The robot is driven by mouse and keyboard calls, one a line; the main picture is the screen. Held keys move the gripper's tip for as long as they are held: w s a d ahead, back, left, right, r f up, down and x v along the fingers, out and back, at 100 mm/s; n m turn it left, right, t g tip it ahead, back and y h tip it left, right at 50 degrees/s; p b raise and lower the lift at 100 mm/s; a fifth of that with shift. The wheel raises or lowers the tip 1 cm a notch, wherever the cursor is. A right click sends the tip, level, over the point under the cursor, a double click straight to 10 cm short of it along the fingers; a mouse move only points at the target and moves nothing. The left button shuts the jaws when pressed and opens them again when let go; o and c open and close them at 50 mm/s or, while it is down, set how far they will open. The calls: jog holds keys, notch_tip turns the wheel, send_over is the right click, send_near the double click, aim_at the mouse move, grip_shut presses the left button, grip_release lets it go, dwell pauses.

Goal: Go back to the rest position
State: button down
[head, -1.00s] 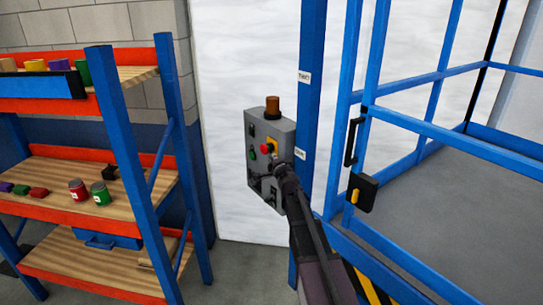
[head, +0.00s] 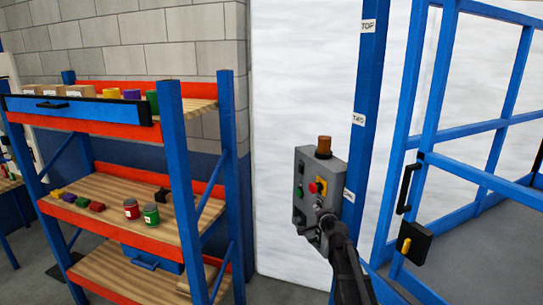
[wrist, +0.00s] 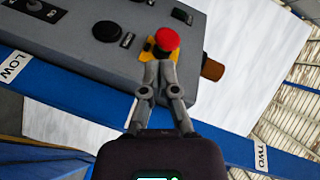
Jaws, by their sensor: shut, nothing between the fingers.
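My gripper (wrist: 157,75) is shut and empty, with its fingertips in front of the grey control panel (wrist: 75,45) in the wrist view. The fingertips appear just beside the red mushroom button (wrist: 167,39) on its yellow plate; I cannot tell whether they touch it. In the head view the panel (head: 334,166) hangs on the blue post, with an orange-brown lamp (head: 324,147) on top. My arm reaches up to the panel from below and hides its lower right part. A dark round button (wrist: 107,31) and switches also show on the panel.
A blue and orange shelf rack (head: 172,150) with jars and coloured blocks stands at left. A blue cage with a black handle (head: 408,187) and latch (head: 413,242) is at right. The blue post (head: 372,110) stands between. Floor shows between rack and cage.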

jog(key=s+a+f+n+g+y+b, duration=0.1)
jog(key=s+a+f+n+g, duration=0.25)
jog(key=s+f, duration=0.3)
jog(key=s+a+f+n+g+y, duration=0.1)
jog(key=s+a+f+n+g, duration=0.2)
jog(key=s+f+n+g, duration=0.35)
jog(key=s+d+f+n+g+h, duration=0.1)
jog(key=s+f+g+h, duration=0.1)
jog(key=s, duration=0.8)
jog(key=s+d+f+g+h, duration=0.2)
jog(key=s+g, duration=0.1)
jog(key=s, duration=0.7)
jog(key=shift+d+n+g+b, duration=0.3)
jog(key=shift+n+g+b, duration=0.1)
